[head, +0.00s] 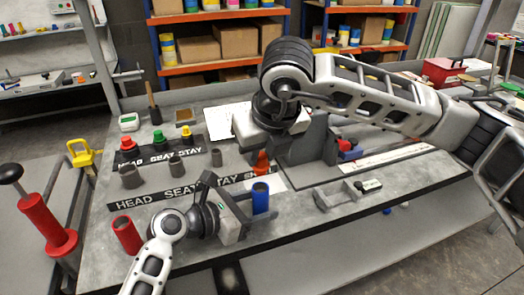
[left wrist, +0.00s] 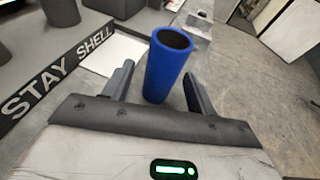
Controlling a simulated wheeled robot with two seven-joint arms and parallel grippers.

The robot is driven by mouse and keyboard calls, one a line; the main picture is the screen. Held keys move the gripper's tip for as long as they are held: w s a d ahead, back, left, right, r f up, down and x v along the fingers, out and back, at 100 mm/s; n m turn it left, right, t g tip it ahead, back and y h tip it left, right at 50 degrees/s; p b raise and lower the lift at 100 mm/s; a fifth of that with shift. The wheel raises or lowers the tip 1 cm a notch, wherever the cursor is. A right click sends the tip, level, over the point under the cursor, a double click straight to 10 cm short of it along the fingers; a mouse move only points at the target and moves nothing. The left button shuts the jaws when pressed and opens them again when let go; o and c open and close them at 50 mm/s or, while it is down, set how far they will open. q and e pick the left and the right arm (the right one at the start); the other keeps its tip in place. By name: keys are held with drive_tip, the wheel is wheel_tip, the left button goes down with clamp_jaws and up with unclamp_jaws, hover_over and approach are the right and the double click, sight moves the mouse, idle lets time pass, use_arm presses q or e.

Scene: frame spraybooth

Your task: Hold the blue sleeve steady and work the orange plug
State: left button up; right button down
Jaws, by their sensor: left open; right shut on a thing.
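The blue sleeve (head: 261,200) stands upright near the front of the bench, its open top empty. In the left wrist view the blue sleeve (left wrist: 164,70) is between the two fingers of my open left gripper (left wrist: 157,92), with a gap visible at the left. My left gripper (head: 240,205) comes in low from the left in the head view. The orange plug (head: 261,164) is behind the sleeve, under my right wrist. My right gripper (head: 263,150) points down and is shut on the orange plug; its fingertips are mostly hidden by the arm.
Black strips with white lettering (head: 150,193) lie on the bench. Red, yellow and green plugs (head: 158,136) sit at the back left, with grey sleeves (head: 131,178) nearby. A red sleeve (head: 126,235) stands at the front left. A grey fixture (head: 310,145) stands right of the plug.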

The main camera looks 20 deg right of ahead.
use_arm(q)
drive_tip(key=v, duration=1.1)
drive_tip(key=shift+s+a+r, duration=0.1)
drive_tip(key=shift+s+a, duration=0.1)
drive_tip(key=shift+a, duration=0.15)
drive_tip(key=shift+s, duration=0.1)
